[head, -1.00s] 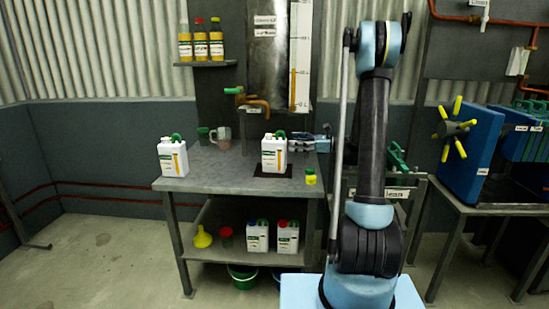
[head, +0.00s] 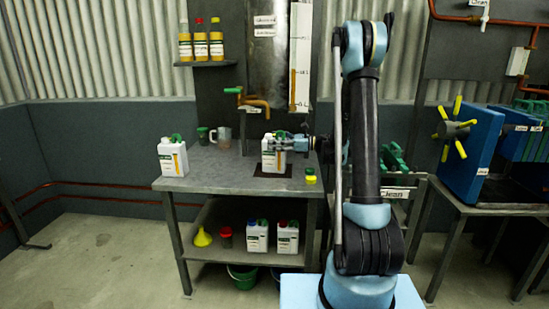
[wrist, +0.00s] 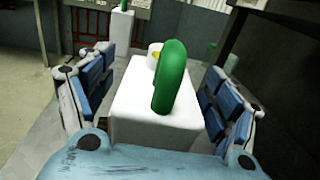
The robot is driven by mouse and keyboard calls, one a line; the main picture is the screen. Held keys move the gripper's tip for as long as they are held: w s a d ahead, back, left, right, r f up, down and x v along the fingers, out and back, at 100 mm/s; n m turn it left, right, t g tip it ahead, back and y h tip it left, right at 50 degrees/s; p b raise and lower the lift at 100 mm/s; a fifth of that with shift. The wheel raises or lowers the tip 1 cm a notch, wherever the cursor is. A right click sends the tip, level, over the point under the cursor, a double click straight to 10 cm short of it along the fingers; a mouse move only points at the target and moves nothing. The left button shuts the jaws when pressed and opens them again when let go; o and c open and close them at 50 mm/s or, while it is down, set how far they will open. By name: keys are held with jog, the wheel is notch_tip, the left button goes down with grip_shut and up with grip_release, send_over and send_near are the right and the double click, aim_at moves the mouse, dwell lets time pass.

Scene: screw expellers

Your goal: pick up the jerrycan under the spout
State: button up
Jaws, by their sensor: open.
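The white jerrycan (head: 271,163) with a green handle stands upright on a dark mat (head: 258,174) on the grey table, below the spout (head: 257,103). My gripper (head: 287,145) overlaps the upper right part of the can in the head view. In the wrist view the can's white body (wrist: 150,105) and green handle (wrist: 170,80) lie between the two blue fingers of my gripper (wrist: 155,95). The fingers are open, with a gap on each side of the can. The can's lower part is hidden in the wrist view.
A second white jerrycan (head: 172,157) stands at the table's left edge. A clear mug (head: 224,137) and a dark green cup (head: 203,136) are at the back. A small yellow-capped container (head: 311,176) stands right of the mat. Two more jerrycans are on the lower shelf (head: 210,252).

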jog(key=shift+c, duration=0.6)
grip_shut()
jog(key=shift+r, duration=0.1)
